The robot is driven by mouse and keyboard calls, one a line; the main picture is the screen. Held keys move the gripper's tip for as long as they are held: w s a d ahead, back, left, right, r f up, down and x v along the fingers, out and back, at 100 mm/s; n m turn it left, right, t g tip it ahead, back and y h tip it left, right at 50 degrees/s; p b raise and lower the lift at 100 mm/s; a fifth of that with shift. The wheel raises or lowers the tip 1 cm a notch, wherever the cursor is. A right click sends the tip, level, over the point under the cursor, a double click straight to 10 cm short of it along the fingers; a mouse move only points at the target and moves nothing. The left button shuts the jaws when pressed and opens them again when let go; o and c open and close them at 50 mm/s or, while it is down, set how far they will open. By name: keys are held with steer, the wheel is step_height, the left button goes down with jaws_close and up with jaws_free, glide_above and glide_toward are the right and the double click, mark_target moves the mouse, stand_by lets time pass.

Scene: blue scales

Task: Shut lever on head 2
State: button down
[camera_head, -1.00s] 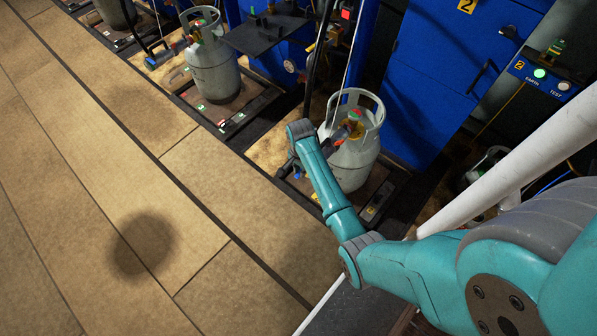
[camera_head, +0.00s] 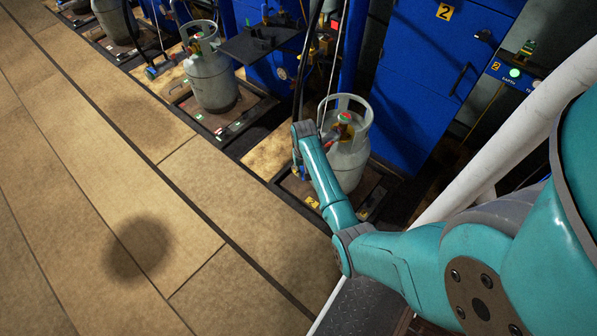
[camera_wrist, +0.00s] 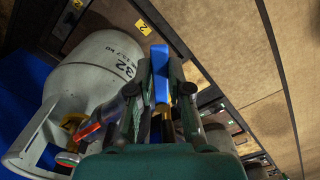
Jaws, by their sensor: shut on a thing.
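A blue lever (camera_wrist: 161,84) stands between the two fingers of my gripper (camera_wrist: 160,88) in the wrist view, and the gripper is shut on it. Brass shows below the lever. A dark, red-banded fitting (camera_wrist: 92,130) lies left of the fingers, beside the cylinder's valve (camera_wrist: 70,155); the gripper body hides part of it. In the head view my gripper (camera_head: 299,165) is at the left side of the grey gas cylinder (camera_head: 348,160), mostly hidden by my wrist. The cylinder stands upright on its scale.
A blue cabinet (camera_head: 432,85) marked 2 stands behind the cylinder. Another grey cylinder (camera_head: 212,80) stands on a scale to the left. A dark shelf (camera_head: 262,42) juts out between the stations. The tan tiled floor (camera_head: 130,200) in front is clear.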

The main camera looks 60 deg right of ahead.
steer(key=shift+s+d+n, duration=0.25)
steer(key=shift+d+n, duration=0.35)
steer(key=shift+n, duration=0.7)
steer(key=shift+s+d+n, duration=0.3)
steer(key=shift+d+n, duration=0.25)
steer(key=shift+n, duration=0.75)
steer(key=shift+s+d+n, duration=0.25)
steer(key=shift+d+n, duration=0.35)
steer(key=shift+n, duration=0.7)
steer(key=c, duration=1.1)
jaws_free()
step_height(320, 180, up, 12)
steer(key=shift+f, duration=0.1)
